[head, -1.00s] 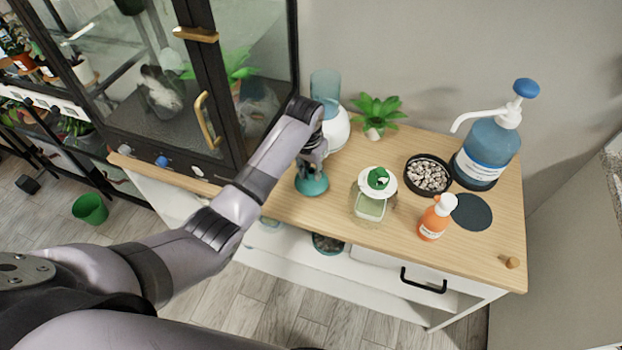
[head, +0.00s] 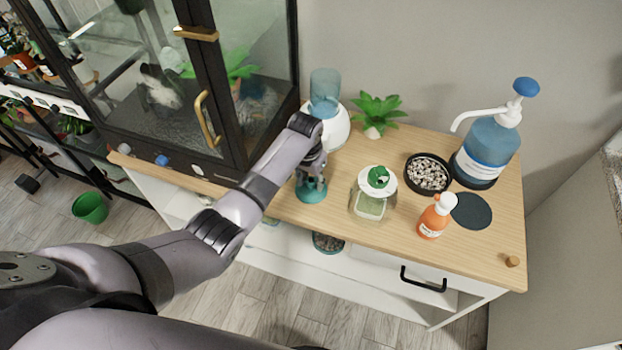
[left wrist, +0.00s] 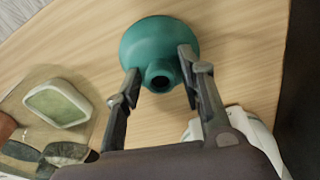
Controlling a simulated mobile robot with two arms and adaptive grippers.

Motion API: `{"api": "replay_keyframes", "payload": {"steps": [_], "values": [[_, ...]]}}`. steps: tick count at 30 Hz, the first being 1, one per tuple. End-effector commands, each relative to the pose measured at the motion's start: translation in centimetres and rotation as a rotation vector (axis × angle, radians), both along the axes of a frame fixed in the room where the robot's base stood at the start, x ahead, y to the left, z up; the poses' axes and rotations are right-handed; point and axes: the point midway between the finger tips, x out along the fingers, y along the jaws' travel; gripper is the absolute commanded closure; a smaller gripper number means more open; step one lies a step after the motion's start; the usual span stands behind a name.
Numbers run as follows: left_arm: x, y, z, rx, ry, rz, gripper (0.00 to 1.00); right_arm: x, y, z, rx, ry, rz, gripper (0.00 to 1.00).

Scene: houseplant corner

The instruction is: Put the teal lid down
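The teal lid (head: 311,193) is a rounded dome with a short hollow knob, on or just above the wooden top, left of the green-filled glass jar. In the left wrist view the lid (left wrist: 147,40) has its knob facing the camera. My left gripper (head: 314,176) is over the lid. In the left wrist view its fingers (left wrist: 160,66) are spread on both sides of the knob, with a gap showing at the left finger. Contact at the right finger is unclear. My right gripper is not in view.
The glass jar (head: 369,207) with a white-and-green top stands right of the lid. An orange bottle (head: 434,222), pebble dish (head: 428,174) and blue pump bottle (head: 487,150) stand farther right. A white round device (head: 333,132) and plant (head: 376,112) are behind. The glass cabinet (head: 205,90) borders the left.

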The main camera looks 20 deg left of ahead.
Motion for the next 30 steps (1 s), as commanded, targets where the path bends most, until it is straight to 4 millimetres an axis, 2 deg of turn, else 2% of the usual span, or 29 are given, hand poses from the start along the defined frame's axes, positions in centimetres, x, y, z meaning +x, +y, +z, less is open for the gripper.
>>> {"api": "replay_keyframes", "payload": {"steps": [10, 14, 17, 24, 30], "values": [[0.0, 0.0, 0.1, 0.0, 0.0, 0.0, 0.57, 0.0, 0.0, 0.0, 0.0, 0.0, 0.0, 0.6], [0.0, 0.0, 0.9, 0.0, -0.002, 0.0, 0.57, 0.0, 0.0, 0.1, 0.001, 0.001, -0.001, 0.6], [-0.1, 0.0, 2.4, -0.001, -0.004, 0.0, 0.57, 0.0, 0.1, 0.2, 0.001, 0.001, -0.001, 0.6], [-0.6, 0.2, 7.6, -0.001, -0.006, 0.0, 0.57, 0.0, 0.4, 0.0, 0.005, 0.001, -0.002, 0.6], [-1.0, 0.3, 10.9, -0.001, -0.003, 0.0, 0.57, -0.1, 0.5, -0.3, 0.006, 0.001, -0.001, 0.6]]}}
